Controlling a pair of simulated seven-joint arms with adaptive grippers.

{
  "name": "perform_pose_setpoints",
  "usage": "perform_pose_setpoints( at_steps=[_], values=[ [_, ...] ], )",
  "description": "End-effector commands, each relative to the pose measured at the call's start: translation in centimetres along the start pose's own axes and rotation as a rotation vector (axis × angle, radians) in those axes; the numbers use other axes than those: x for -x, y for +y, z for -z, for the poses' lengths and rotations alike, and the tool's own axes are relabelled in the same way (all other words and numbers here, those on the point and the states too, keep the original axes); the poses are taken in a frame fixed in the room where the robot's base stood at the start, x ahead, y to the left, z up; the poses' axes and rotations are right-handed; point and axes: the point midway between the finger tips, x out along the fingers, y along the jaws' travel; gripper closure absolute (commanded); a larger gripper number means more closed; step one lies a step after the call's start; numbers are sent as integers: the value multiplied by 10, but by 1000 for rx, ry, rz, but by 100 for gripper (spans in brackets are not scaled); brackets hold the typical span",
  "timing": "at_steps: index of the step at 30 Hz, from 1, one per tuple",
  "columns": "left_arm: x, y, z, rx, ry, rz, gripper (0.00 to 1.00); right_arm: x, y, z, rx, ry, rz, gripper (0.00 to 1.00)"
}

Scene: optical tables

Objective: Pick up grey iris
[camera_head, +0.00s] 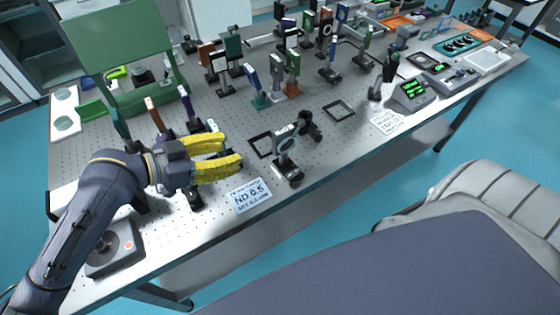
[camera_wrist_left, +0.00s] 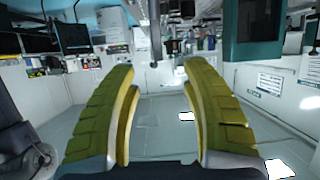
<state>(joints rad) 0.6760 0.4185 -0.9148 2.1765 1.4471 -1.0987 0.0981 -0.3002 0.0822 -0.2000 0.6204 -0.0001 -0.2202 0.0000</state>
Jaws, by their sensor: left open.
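A grey mount with a round opening (camera_head: 286,140), which looks like the grey iris, stands upright on a dark base near the front edge of the table. My left gripper (camera_head: 236,148) is just left of it, with its yellow fingers apart and pointing toward it. A gap shows between the fingertips and the mount. In the left wrist view my left gripper (camera_wrist_left: 158,75) is open with nothing between its fingers, and the mount cannot be made out there. My right gripper is not in view.
A black round part (camera_head: 310,126) stands close behind and right of the mount. Black square frames (camera_head: 339,110) lie flat on the table (camera_head: 215,230). An ND 0.5 card (camera_head: 250,195) lies in front. Several post-mounted optics crowd the back.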

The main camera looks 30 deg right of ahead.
Motion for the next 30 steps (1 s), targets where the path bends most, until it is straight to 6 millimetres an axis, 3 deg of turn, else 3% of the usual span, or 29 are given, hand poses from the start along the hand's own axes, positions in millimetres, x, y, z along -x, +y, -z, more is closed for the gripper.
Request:
perform_pose_setpoints(
  at_steps=[18, 24, 30],
  values=[
    [-92, 6, -4, -3, -9, -12, 53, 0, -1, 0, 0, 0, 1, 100],
    [-113, 6, -4, -4, -10, -10, 53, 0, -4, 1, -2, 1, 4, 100],
    [-121, 6, -5, -6, -11, -10, 53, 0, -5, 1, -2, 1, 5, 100]
  ],
)
